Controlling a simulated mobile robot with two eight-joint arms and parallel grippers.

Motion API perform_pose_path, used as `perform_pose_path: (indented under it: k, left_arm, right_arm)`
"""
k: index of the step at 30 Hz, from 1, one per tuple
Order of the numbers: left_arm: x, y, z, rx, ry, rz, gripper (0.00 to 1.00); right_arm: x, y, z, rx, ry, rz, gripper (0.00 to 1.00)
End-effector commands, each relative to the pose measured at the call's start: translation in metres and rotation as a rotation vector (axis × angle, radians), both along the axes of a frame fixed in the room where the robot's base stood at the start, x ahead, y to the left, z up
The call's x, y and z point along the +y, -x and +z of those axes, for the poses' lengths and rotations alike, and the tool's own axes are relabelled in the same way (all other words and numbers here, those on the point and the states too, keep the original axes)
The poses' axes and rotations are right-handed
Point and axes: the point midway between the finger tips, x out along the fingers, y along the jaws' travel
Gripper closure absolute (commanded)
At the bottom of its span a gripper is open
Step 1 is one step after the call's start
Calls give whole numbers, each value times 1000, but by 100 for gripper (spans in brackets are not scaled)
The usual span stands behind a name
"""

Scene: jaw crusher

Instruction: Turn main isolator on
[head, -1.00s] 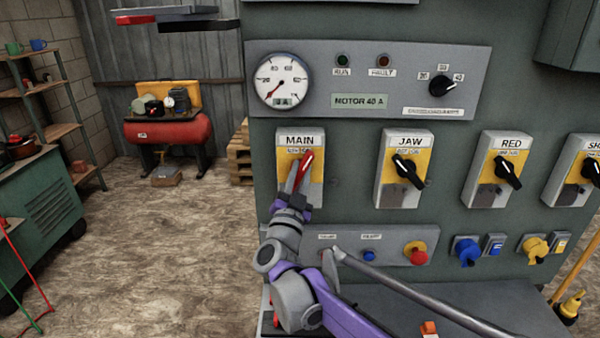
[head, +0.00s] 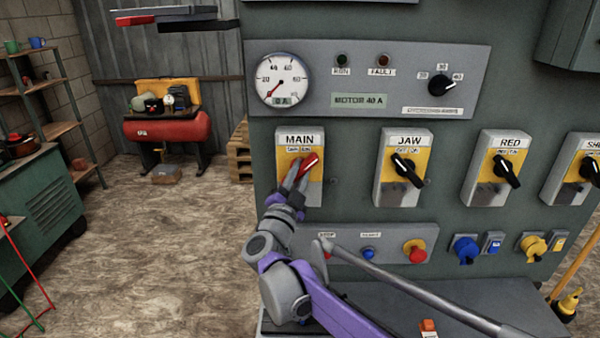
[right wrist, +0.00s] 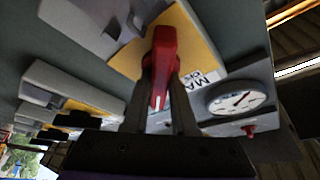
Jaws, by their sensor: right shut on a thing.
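The main isolator (head: 286,143) is a grey box with a yellow plate marked MAIN on the green panel. Its red rotary handle (head: 310,163) leans to the upper right. My right gripper (head: 299,176) reaches up from below and is shut on the red handle. The right wrist view shows the red handle (right wrist: 164,45) between the two dark fingers of my right gripper (right wrist: 161,78). The fingers hide part of the handle and the small position label is hard to read. My left gripper is not in view.
To the right are the JAW switch (head: 388,186), the RED switch (head: 478,190) and another, all with black handles. Above, the dial gauge (head: 282,80) reads near zero, and the RUN lamp (head: 342,59) looks dark. Below is a red push button (head: 415,251).

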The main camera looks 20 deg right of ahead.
Motion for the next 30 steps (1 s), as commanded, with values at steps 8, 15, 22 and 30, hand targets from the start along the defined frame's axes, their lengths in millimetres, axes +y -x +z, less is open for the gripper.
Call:
perform_pose_path:
  k: [8, 15, 22, 30]
  left_arm:
    - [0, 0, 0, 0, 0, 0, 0]
    - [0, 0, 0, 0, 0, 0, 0]
    - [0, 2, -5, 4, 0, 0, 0]
    - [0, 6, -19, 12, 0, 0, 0]
  right_arm:
    - [0, 0, 0, 0, -2, 1, 46]
    - [0, 0, 0, -1, -1, 0, 45]
    - [9, 14, -6, 0, -2, 3, 45]
    - [38, 58, -21, 1, -1, 5, 45]
